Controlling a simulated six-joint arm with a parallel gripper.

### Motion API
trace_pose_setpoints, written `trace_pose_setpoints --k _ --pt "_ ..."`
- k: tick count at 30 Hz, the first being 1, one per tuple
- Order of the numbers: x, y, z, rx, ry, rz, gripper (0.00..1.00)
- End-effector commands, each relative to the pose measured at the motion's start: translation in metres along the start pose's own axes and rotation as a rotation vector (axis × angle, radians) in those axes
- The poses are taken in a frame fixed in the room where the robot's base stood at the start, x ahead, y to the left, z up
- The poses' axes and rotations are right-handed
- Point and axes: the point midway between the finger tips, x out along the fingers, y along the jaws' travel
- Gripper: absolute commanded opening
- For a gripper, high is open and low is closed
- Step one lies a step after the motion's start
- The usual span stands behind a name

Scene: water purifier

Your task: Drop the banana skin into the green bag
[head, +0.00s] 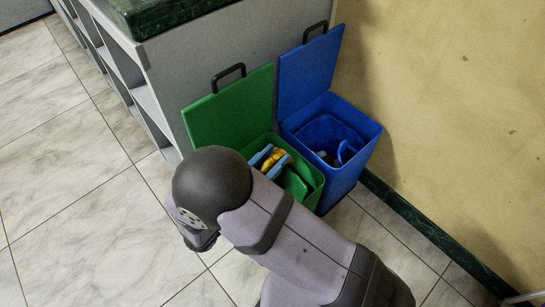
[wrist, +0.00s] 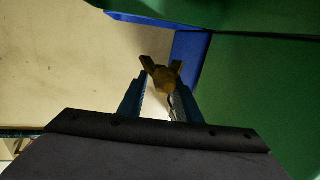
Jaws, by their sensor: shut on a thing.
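The banana skin (head: 273,159) is yellow and held between the two blue fingers of my gripper (head: 270,164). In the head view it shows over the opening of the green bin (head: 226,113), whose lid stands open. In the wrist view the banana skin (wrist: 166,78) is dark yellow between the fingertips of my gripper (wrist: 160,98). A green bag (head: 292,184) seems to line the green bin. My arm hides the near left part of the bin. How far the skin is above the bag, I cannot tell.
An open blue bin (head: 365,155) with dark items inside stands right beside the green one. A grey shelf unit (head: 190,60) with a dark green top stands behind them. A yellow wall (head: 440,120) is at the right. The tiled floor (head: 80,220) at left is clear.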

Motion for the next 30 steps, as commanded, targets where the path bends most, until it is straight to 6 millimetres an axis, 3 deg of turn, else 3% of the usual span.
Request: trace_pose_setpoints --k 12,26,27,30 --pt "0.002 0.0 0.041 0.001 0.0 0.0 0.09" --pt "0.002 0.0 0.045 0.0 0.0 0.0 0.09" --pt "0.002 0.0 0.045 0.0 0.0 0.0 0.36" --pt "0.002 0.0 0.045 0.0 0.0 0.0 0.53"
